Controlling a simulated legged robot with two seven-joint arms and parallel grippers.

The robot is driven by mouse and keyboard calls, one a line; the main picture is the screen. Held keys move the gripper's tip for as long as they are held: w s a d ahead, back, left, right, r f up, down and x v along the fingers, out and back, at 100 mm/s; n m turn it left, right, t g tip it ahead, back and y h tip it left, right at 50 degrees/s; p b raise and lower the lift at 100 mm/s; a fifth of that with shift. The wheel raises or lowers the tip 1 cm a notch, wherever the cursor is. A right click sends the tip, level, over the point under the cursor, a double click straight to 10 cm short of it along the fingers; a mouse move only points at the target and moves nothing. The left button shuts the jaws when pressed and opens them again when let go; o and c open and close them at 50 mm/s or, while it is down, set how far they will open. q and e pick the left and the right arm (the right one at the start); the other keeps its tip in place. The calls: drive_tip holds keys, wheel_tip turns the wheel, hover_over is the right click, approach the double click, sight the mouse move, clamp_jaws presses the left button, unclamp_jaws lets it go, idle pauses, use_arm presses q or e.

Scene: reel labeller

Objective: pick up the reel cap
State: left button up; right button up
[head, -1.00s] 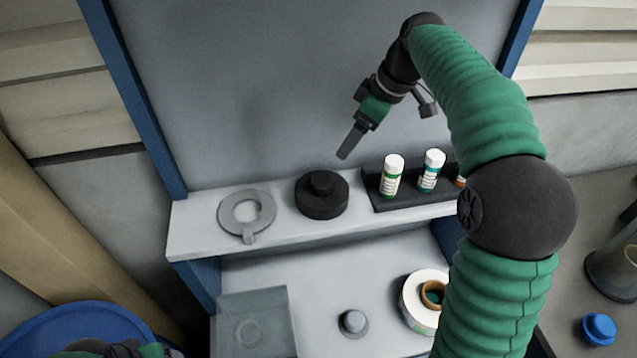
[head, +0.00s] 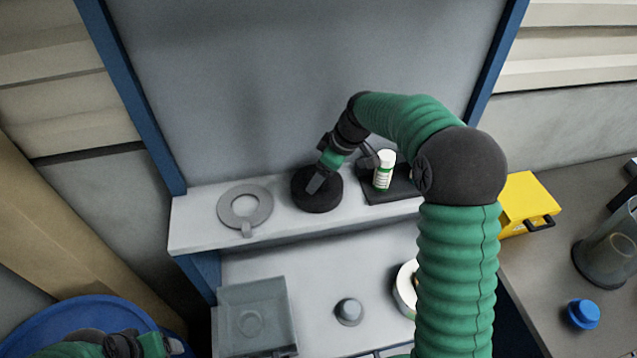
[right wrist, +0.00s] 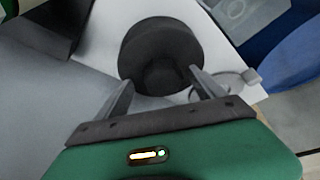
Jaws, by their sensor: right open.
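The reel cap, which I take to be the black round disc with a raised knob (head: 325,201), sits on the white shelf. My right gripper (head: 315,186) is directly over it and hides part of its top and knob. In the right wrist view the cap (right wrist: 158,42) is ahead of the open fingers (right wrist: 162,80), its knob between the two fingertips. I cannot tell whether the fingers touch it. My left gripper (head: 172,346) is at the lower left, away from the shelf; its jaws are too small to read.
A grey ring with a tab (head: 245,208) lies left of the cap. A black rack (head: 395,190) with a white-capped bottle (head: 384,172) stands close on its right. Below are a clear box (head: 255,315), a grey knob (head: 349,311) and a partly hidden label roll (head: 405,290).

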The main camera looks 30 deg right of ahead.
drive_tip(key=shift+w+a, duration=0.1)
drive_tip(key=shift+a, duration=0.1)
drive_tip(key=c, duration=0.3)
drive_tip(key=shift+a, duration=0.1)
drive_tip(key=c, duration=0.5)
drive_tip(key=shift+r, duration=0.1)
drive_tip(key=c, duration=0.5)
drive_tip(key=shift+d, duration=0.2)
clamp_jaws()
